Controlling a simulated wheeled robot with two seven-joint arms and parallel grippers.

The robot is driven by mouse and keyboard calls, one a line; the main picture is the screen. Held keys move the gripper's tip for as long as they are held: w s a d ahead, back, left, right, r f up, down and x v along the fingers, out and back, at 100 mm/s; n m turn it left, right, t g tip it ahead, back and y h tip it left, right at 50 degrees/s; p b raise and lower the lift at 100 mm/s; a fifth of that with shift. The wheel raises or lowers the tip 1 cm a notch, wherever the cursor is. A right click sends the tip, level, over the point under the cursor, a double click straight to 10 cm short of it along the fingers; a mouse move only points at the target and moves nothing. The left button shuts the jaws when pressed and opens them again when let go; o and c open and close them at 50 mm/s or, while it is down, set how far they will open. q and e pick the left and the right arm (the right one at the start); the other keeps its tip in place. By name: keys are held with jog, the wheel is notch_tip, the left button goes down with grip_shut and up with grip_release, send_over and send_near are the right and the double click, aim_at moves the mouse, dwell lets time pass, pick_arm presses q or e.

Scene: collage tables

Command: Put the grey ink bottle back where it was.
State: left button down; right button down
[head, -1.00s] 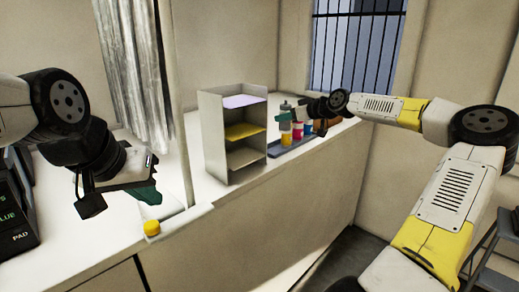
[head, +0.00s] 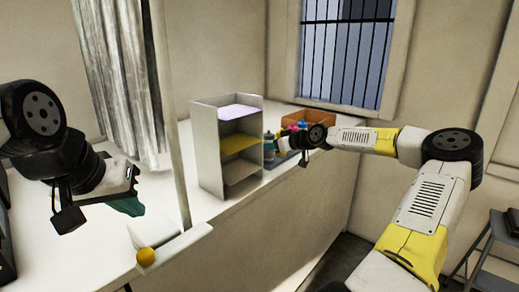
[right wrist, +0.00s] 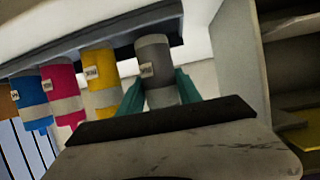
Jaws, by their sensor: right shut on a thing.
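The grey ink bottle (right wrist: 153,65) is between the teal fingers of my right gripper (right wrist: 158,92), which is shut on it. In the right wrist view, it is in line with the yellow bottle (right wrist: 101,80), the magenta bottle (right wrist: 63,92) and the blue bottle (right wrist: 32,98). Its base meets the dark tray (right wrist: 122,53) in the picture; I cannot tell whether it touches. In the head view, the grey bottle (head: 269,148) and my right gripper (head: 283,145) are by the shelf unit. My left gripper (head: 127,206) hangs over the left table; its jaw opening is unclear.
The shelf unit (head: 210,150) with lilac, yellow and bare shelves stands close left of the tray. An orange box (head: 318,119) is behind the bottles, near the barred window. A yellow round thing (head: 146,257) is at the left table's edge. My right forearm hides part of the tray.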

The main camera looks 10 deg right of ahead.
jog(key=shift+f, duration=0.65)
jog(key=c, duration=0.8)
grip_release()
jog(key=v, duration=1.2)
jog(key=shift+r, duration=0.1)
